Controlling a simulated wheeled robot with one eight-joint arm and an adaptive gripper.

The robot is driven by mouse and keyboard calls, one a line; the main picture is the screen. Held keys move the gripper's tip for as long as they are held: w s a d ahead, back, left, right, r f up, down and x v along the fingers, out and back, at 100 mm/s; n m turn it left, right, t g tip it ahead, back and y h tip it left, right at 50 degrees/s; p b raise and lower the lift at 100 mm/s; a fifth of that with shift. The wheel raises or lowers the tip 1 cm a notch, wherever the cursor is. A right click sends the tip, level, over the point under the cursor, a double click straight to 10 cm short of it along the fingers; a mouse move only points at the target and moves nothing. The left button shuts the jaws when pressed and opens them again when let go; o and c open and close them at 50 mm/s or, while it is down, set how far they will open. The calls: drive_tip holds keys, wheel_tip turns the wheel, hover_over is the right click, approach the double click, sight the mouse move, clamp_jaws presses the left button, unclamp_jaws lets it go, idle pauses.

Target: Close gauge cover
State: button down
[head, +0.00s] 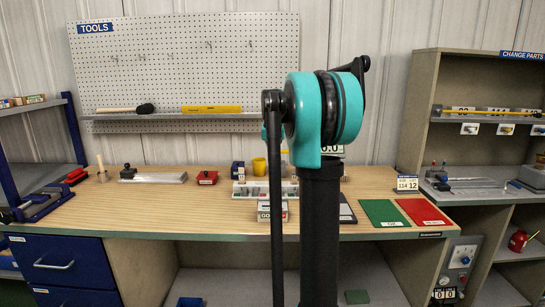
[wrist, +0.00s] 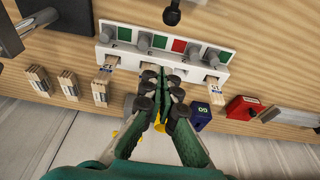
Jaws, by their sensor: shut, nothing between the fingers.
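In the head view, a grey panel (head: 458,266) at the lower right carries a small round gauge (head: 465,259). I cannot make out its cover or whether it stands open. The panel is outside the wrist view. In the wrist view my gripper (wrist: 162,78) is shut and empty, its fingertips together over the bench at the near edge of a white rack. I cannot tell whether it touches the rack. In the head view my arm hides the gripper.
The white rack (wrist: 136,57) holds green and red squares, knobs and tags. Beside it are small wooden blocks (wrist: 100,92), a blue block (wrist: 201,116) and a red block (wrist: 242,106). Green (head: 383,213) and red (head: 421,212) mats lie at the bench's right end. Shelves (head: 500,150) stand at right.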

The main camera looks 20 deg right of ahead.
sight(273, 188)
drive_tip(key=shift+s+a+f, duration=0.15)
drive_tip(key=shift+s+f, duration=0.3)
drive_tip(key=shift+f, duration=0.35)
drive_tip(key=shift+s+a+f, duration=0.1)
drive_tip(key=shift+s+f, duration=0.3)
drive_tip(key=shift+f, duration=0.45)
drive_tip(key=shift+s+a+f, duration=0.15)
drive_tip(key=shift+s+f, duration=0.3)
drive_tip(key=shift+f, duration=0.35)
